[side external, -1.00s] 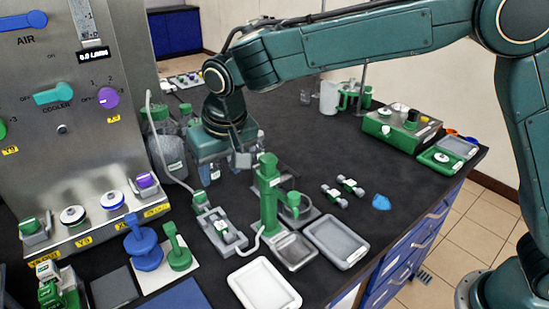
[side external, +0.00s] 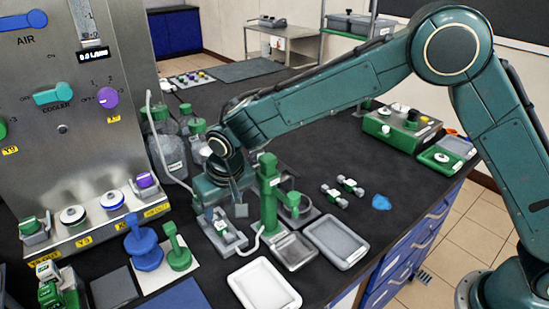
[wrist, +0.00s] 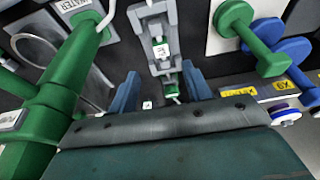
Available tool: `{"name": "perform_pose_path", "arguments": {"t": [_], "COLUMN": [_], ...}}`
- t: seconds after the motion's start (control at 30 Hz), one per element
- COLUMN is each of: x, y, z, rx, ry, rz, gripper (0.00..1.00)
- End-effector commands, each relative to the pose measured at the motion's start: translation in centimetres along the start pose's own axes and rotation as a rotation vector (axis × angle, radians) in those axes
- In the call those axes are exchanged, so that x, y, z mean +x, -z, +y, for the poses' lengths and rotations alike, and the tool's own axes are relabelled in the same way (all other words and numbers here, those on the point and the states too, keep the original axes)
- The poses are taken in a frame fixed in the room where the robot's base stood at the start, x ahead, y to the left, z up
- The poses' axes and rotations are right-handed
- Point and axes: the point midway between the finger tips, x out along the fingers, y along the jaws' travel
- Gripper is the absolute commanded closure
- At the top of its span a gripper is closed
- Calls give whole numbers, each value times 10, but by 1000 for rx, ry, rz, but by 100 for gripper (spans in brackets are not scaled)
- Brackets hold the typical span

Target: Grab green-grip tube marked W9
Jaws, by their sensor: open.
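A small tube with a green grip (wrist: 172,86) lies in a grey holder (wrist: 153,12) in the wrist view. A white label (wrist: 160,51) shows on it, but I cannot read a W9 mark.
A green column stand (side external: 268,205) rises close to the right of my gripper. A blue spool-shaped piece (side external: 143,245) and a green one (side external: 178,252) stand to the left. Lidded bottles (side external: 172,158) stand behind. White (side external: 264,285) and grey trays (side external: 338,241) lie in front and right.

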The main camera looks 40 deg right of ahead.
Motion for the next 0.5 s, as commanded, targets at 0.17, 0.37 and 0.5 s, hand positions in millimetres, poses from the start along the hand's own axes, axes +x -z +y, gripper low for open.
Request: {"name": "perform_pose_path", "arguments": {"t": [0.17, 0.37, 0.5], "x": [20, 25, 26], "y": [0, 0, 0], "z": [0, 0, 0], "rx": [0, 0, 0], "ry": [0, 1, 1], "rz": [-1, 1, 1], "gripper": [51, 51, 51]}}
